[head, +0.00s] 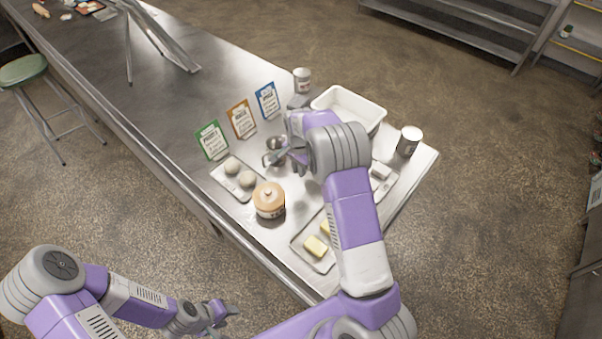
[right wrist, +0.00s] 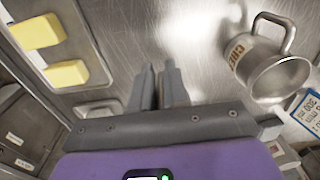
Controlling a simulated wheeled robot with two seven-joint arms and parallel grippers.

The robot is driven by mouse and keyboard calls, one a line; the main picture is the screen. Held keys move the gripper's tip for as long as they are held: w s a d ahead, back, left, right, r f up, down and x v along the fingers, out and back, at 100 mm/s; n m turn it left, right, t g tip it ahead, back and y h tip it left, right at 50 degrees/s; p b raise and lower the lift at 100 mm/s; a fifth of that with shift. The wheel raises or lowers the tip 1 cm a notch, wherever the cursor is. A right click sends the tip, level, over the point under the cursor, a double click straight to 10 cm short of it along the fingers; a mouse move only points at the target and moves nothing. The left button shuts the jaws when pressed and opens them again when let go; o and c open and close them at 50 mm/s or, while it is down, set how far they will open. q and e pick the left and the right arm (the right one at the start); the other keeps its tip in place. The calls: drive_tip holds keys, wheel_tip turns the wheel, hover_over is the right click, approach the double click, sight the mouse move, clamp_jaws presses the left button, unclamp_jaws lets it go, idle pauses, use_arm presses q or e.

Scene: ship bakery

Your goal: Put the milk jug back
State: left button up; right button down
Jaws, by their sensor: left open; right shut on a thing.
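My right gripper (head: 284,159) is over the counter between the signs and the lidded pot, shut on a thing. My left gripper (head: 226,312) is open and empty, outside the counter's front edge.
Green (head: 212,140), orange (head: 242,119) and blue (head: 267,100) signs stand behind. A dough tray (head: 222,181), lidded pot (head: 269,202) and butter tray (head: 300,251) are in front. A white bin (head: 375,121) and tin (head: 408,143) stand right.

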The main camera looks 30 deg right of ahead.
drive_tip(key=shift+f, duration=3.2)
drive_tip(key=shift+f, duration=0.1)
drive_tip(key=shift+f, duration=0.15)
drive_tip(key=c, duration=1.1)
unclamp_jaws()
drive_tip(key=shift+r, duration=0.2)
wheel_tip(320, 180, up, 12)
drive_tip(key=shift+r, duration=0.1)
